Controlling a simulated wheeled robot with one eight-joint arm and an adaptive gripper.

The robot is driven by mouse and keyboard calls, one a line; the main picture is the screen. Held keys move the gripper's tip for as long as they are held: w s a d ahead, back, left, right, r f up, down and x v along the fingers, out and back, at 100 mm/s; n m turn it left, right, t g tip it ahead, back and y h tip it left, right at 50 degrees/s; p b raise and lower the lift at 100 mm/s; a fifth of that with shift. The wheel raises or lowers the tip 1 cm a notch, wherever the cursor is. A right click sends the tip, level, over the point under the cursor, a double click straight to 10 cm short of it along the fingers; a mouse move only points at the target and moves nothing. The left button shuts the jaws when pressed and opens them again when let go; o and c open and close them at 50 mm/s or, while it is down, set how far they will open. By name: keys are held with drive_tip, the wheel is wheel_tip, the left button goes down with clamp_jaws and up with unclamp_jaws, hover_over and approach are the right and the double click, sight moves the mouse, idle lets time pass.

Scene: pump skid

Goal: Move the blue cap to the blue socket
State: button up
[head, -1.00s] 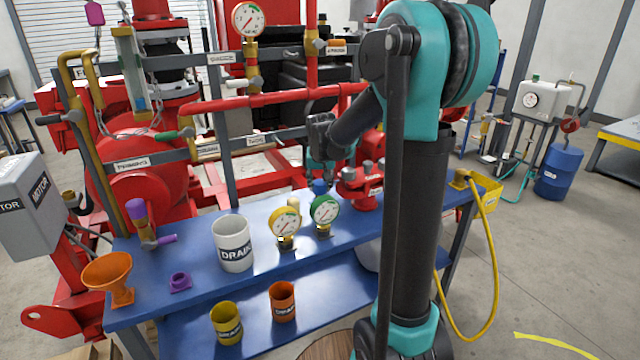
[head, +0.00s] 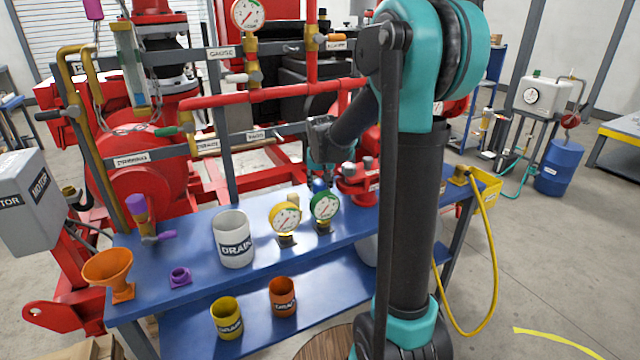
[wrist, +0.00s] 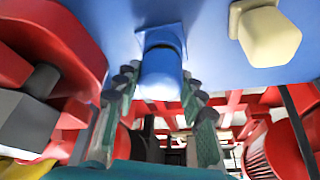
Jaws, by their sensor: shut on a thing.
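The blue cap (wrist: 160,78) is between the two fingers of my gripper (wrist: 157,88) in the wrist view, and my gripper is shut on it. A square blue flange (wrist: 161,37) shows directly beyond the cap, against the blue bench; I cannot tell whether it is the blue socket or part of the cap. In the head view the cap (head: 319,185) is a small blue shape behind the green gauge. My gripper (head: 322,172) is just above it, partly hidden by my arm.
A beige block-like part (wrist: 268,35) stands close beside the cap. Yellow (head: 285,218) and green (head: 325,206) gauges stand in front, and a red valve block (head: 357,185) to the right. A white drain cup (head: 232,238) and purple socket (head: 180,277) are further left on the bench (head: 205,290).

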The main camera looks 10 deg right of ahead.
drive_tip(key=shift+f, duration=0.5)
drive_tip(key=o, duration=1.4)
drive_tip(key=shift+c, duration=0.2)
drive_tip(key=shift+r, duration=0.1)
drive_tip(key=v, duration=1.1)
drive_tip(key=shift+s+r, duration=0.15)
drive_tip(key=shift+r, duration=0.25)
